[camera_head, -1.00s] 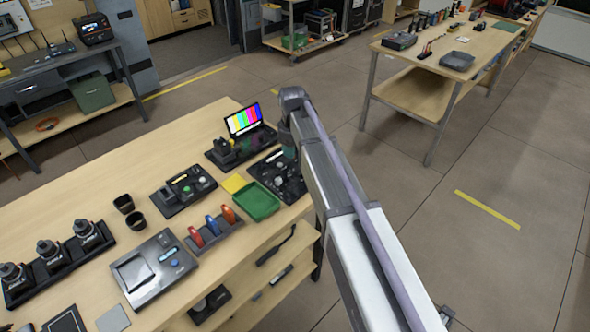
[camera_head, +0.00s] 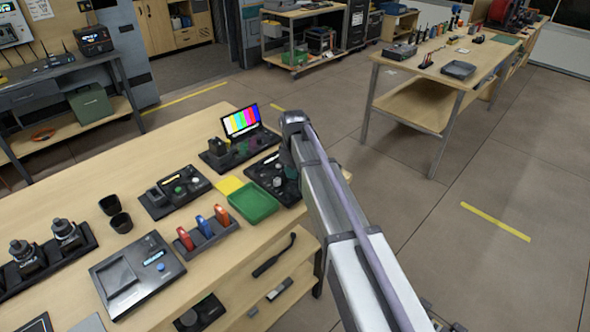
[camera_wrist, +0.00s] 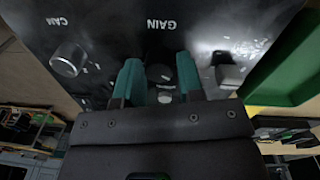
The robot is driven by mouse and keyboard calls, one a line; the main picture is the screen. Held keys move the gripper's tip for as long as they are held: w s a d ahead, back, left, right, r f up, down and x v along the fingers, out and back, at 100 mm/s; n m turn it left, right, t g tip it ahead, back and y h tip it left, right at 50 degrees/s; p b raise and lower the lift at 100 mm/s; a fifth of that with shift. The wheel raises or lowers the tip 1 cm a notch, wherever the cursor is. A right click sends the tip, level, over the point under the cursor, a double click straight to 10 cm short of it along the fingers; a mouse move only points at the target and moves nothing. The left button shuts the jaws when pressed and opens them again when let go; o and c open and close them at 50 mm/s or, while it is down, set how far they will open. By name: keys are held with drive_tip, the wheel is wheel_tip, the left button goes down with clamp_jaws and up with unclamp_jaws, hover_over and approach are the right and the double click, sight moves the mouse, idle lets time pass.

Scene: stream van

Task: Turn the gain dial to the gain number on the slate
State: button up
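The gain dial (camera_wrist: 160,74) is a dark round knob on a black panel (camera_wrist: 110,25), just below the upside-down word GAIN in the wrist view. My gripper (camera_wrist: 158,80) is over the panel, with its two teal fingers apart on either side of the dial. I cannot tell whether they touch it. The dial's pointer and number marks are not readable. In the head view the panel (camera_head: 265,170) is at the right end of the bench, partly behind my arm. I cannot make out a slate with a gain number.
A silver knob marked CAM (camera_wrist: 68,60) and a grey switch block (camera_wrist: 228,74) flank the dial. A green tray (camera_head: 254,203) lies beside the panel. A colour-bar screen (camera_head: 241,121) stands behind it. A yellow pad (camera_head: 229,185) and another control box (camera_head: 174,191) are nearby.

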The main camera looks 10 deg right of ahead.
drive_tip(key=c, duration=0.5)
drive_tip(key=shift+m, duration=2.9)
drive_tip(key=o, duration=0.9)
